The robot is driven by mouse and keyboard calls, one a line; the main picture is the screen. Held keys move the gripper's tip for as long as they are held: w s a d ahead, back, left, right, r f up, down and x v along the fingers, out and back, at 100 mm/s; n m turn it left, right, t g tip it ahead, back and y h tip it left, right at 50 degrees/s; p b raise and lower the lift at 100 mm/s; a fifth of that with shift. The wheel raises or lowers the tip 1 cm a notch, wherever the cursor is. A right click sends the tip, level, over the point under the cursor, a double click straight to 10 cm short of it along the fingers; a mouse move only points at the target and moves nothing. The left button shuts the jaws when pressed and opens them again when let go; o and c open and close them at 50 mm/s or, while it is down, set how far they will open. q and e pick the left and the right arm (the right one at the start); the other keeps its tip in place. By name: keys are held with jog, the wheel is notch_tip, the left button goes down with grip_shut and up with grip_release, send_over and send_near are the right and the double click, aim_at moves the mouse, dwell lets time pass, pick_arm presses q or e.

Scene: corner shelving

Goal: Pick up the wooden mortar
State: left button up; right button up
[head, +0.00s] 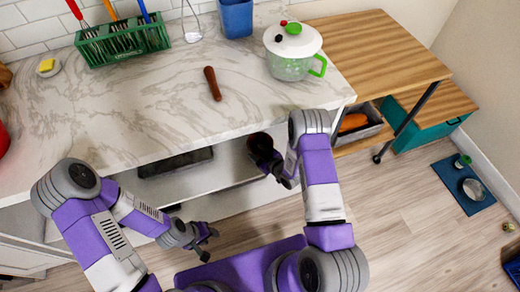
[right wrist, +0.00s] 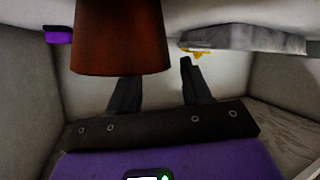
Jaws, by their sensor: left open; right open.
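The wooden mortar (head: 261,146) is a dark brown cup shape just below the counter's front edge, at the opening of the shelf space. In the right wrist view the mortar (right wrist: 120,38) is a large reddish-brown tapered body, upper left, overlapping the tip of one finger. My right gripper (head: 279,172) is open right beside it; in the right wrist view its two dark fingers (right wrist: 158,75) stand apart. I cannot tell whether they touch the mortar. My left gripper (head: 208,240) is open and empty, low in front of the cabinet, away from the mortar.
The marble counter (head: 130,110) overhangs the shelf. A dark tray (head: 175,162) lies in the shelf space. A grey bin (head: 362,126) with an orange item is at right.

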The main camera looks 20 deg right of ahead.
aim_at(250, 147)
jog(key=b+x, duration=0.1)
jog(key=x, duration=0.2)
jog(key=shift+w+a+f, duration=0.15)
jog(key=shift+w, duration=0.1)
jog(key=shift+c, duration=0.2)
grip_shut()
